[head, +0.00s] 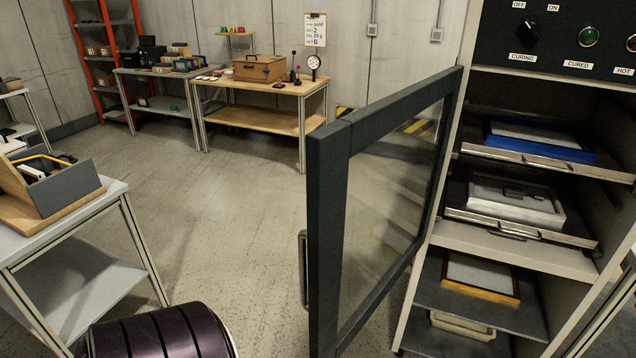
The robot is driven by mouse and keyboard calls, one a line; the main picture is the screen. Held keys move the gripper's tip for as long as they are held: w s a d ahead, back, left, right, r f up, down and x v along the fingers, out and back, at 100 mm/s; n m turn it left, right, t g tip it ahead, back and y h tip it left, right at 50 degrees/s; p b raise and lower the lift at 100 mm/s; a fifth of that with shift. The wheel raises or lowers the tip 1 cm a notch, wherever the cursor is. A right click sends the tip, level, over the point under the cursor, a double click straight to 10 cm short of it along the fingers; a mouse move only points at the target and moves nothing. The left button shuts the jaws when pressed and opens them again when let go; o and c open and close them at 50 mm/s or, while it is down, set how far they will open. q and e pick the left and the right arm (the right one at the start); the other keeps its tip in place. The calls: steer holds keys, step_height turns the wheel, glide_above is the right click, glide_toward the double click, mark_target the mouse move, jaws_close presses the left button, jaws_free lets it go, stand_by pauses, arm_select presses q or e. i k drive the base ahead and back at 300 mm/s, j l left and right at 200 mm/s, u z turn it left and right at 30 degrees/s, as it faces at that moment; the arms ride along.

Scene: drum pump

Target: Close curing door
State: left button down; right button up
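The curing door (330,240) is a dark-framed glass door and stands wide open. It swings out from the left side of the curing cabinet (455,150) toward me. A vertical grey handle (303,268) sits on the door's outer face, near its free edge. Inside the open cabinet are shelves with a blue-framed tray (545,152), a white tray (518,207) and a yellow-framed tray (480,285). The control panel above has a black knob (526,30) by the CURING label and a green lamp (588,37). Neither gripper is in view.
A grey side table (110,200) with a wooden holder (50,190) stands at the left. A workbench (260,90) with a wooden box (258,68) and a gauge is at the back. The floor (215,200) left of the door is clear.

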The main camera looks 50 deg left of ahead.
mark_target(329, 148)
steer(key=j, duration=1.7)
